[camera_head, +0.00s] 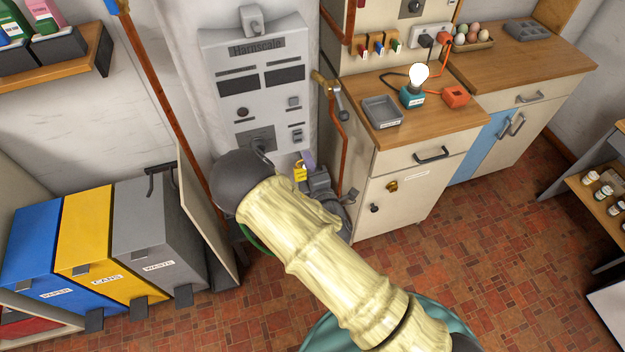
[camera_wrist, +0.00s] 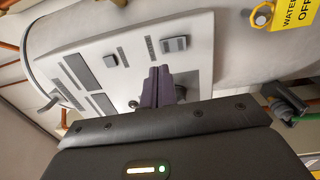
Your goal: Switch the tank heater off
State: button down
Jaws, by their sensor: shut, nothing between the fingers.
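The tank heater's light grey control panel (camera_head: 222,85) is on the wall at upper centre in the head view. My arm hides the area below the panel in the head view.
A yellow "WATER OFF" tag (camera_wrist: 294,14) hangs near the panel. A brass-coloured pipe valve (camera_head: 328,88) is right of the panel. A wooden-topped cabinet (camera_head: 440,110) stands at right, and blue, yellow and grey bins (camera_head: 95,235) at left. Tiled floor is open at lower right.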

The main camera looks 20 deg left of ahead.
jog(key=b+v, duration=0.1)
jog(key=v, duration=0.5)
jog(key=shift+s+a+r, duration=0.25)
jog(key=shift+r, duration=0.25)
jog(key=shift+w, duration=0.15)
jog(key=w+d+r+m+g+h, duration=0.1)
jog(key=w+d+m+g+h, duration=0.2)
jog(key=d+m+h, duration=0.35)
jog(key=w+d+m+g+h, duration=0.2)
jog(key=w+d+m+h, duration=0.1)
jog(key=d+m, duration=0.7)
jog(key=s+d+r+m+g+p, duration=0.1)
jog(key=s+d+r+m+g, duration=0.6)
jog(key=s+d+r, duration=0.3)
jog(key=s+d+m+h, duration=0.1)
jog(key=s+d, duration=0.2)
jog(key=s, duration=0.1)
jog(key=shift+r+g, duration=0.4)
